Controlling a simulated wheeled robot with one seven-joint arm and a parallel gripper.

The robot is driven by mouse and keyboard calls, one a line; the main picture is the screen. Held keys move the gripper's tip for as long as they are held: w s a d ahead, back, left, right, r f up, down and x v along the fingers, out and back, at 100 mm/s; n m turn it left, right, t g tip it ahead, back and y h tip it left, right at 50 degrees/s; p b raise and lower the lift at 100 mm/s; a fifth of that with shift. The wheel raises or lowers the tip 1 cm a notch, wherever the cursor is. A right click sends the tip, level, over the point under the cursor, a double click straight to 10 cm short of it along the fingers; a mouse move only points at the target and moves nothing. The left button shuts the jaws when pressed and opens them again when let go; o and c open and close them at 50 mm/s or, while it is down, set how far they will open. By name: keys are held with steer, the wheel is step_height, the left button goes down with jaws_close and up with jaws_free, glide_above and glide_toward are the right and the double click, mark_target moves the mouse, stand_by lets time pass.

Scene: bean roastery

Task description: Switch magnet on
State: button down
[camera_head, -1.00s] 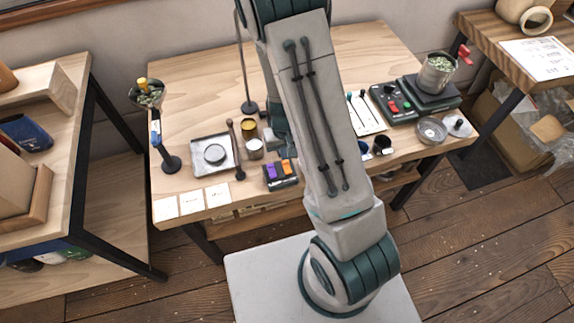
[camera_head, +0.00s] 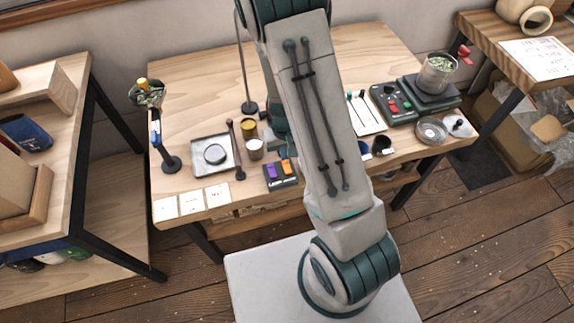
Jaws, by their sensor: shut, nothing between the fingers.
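A small dark switch box (camera_head: 281,174) stands near the front edge of the table, left of my arm. It carries a purple rocker (camera_head: 271,170) and an orange rocker (camera_head: 287,167). Their on or off positions are too small to read. A larger dark panel (camera_head: 393,103) with red and green buttons stands on the right of the table. I cannot tell by a label which one works the magnet. My arm crosses the middle of the view and hides part of the table. My gripper is hidden behind it, and I cannot make out its fingertips.
A glass jar (camera_head: 436,75) is at right. The table's back left is clear.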

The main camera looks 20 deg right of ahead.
steer(key=shift+f+b, duration=1.05)
stand_by(0.4)
steer(key=shift+r+p, duration=2.75)
steer(key=shift+r, duration=0.85)
steer(key=s+a+r+t+y, duration=0.1)
steer(key=s+r, duration=0.1)
steer(key=r, duration=0.6)
steer(key=s+a+r+t, duration=0.1)
steer(key=s+r, duration=0.1)
steer(key=r, duration=0.7)
steer(key=s+d+r+t+h, duration=0.1)
steer(key=s+d+r, duration=0.1)
steer(key=s+r, duration=0.8)
steer(key=shift+s+r+t, duration=0.2)
steer(key=shift+r+t, duration=0.15)
steer(key=shift+t, duration=0.05)
